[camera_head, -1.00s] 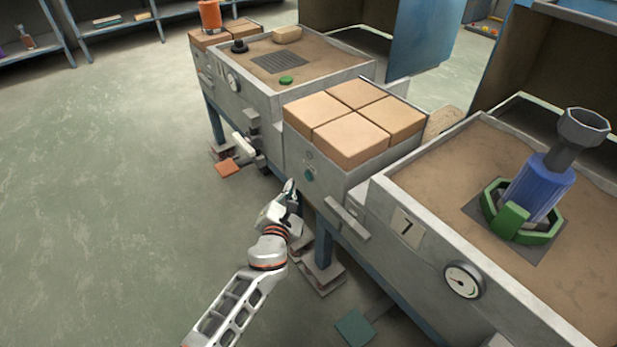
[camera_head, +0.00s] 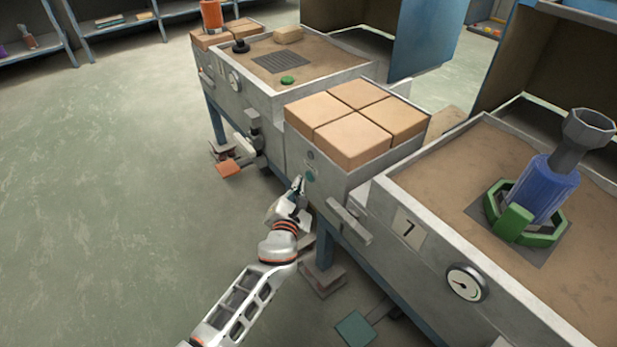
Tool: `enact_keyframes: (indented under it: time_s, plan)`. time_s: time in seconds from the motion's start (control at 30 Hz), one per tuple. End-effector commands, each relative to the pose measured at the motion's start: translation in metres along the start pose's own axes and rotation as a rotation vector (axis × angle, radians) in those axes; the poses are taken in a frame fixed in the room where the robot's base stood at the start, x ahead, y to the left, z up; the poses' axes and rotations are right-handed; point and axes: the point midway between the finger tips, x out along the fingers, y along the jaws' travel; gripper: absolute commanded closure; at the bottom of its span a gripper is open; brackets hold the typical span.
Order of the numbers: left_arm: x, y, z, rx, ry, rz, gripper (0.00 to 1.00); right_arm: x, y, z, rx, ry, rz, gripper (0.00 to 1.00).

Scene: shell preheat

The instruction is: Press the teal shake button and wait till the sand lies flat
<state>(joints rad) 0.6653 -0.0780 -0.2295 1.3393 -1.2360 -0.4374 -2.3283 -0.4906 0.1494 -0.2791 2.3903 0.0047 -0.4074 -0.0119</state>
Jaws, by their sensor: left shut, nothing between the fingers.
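The teal button (camera_head: 311,175) is a small round disc on the grey front face of the middle unit, below the tan blocks. My left gripper (camera_head: 298,184) is shut and empty, its fingertips just left of the button; I cannot tell whether they touch it. Brown sand (camera_head: 440,178) fills the right box and looks mostly even, with faint unevenness. In it stand a green ring-shaped clamp (camera_head: 519,222) and a blue cylinder (camera_head: 543,190) with a grey funnel top. More sand (camera_head: 325,58) lies in the left box. My right gripper is not in view.
Several tan blocks (camera_head: 352,140) sit on the middle unit. A grey handle (camera_head: 349,222) sticks out below the button. A gauge (camera_head: 466,284) is on the right box's front. A teal pedal (camera_head: 355,328) and an orange pedal (camera_head: 229,168) are near the floor. The left floor is clear.

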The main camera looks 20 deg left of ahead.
Motion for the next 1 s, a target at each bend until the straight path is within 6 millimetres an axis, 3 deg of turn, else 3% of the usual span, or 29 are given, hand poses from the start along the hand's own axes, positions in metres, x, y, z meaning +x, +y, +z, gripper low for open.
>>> enact_keyframes:
  time_s: [1.0]
  plan:
    - [0.0054, -0.0040, 0.0038, 0.001, 0.000, 0.000, 1.00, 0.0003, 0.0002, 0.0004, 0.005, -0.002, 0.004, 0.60]
